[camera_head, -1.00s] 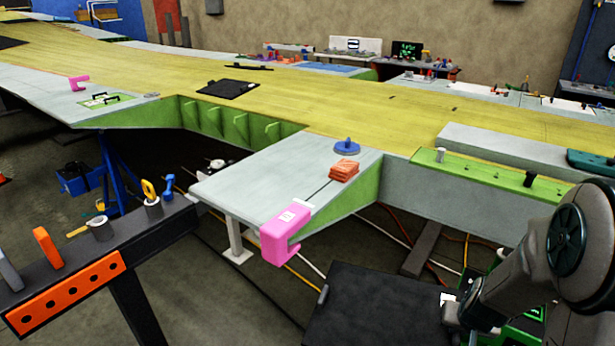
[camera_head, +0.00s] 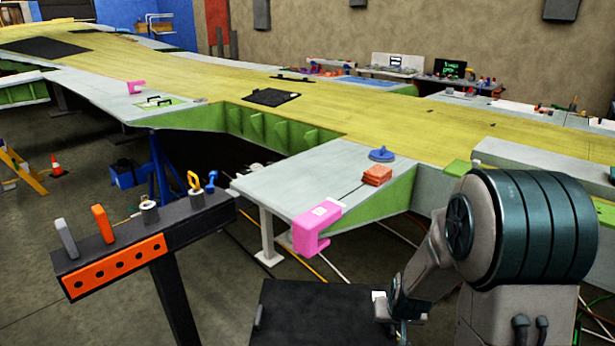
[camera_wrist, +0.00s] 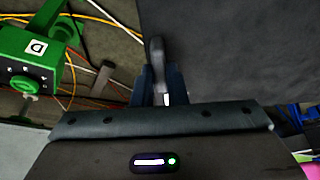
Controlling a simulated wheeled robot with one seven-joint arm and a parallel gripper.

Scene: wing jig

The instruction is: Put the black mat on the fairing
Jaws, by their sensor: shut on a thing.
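My gripper (camera_wrist: 158,85) is shut on a grey grip at the edge of the black mat, a large dark sheet filling the upper right of the wrist view (camera_wrist: 235,55). In the head view the mat (camera_head: 315,310) is at bottom centre, level and partly cut off by the frame, with a small grey grip on its left side. My gripper (camera_head: 388,308) is at its right edge. The light grey panel (camera_head: 290,185) jutting from the yellow wing is probably the fairing. It lies beyond the mat, with a pink clamp (camera_head: 312,228) on its front corner.
Orange blocks (camera_head: 377,175) and a blue disc (camera_head: 382,154) sit on the panel's right side. A black rail (camera_head: 190,222) with tools stands at left. Another black sheet (camera_head: 270,97) lies on the wing. Cables and a green box (camera_wrist: 28,58) are below.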

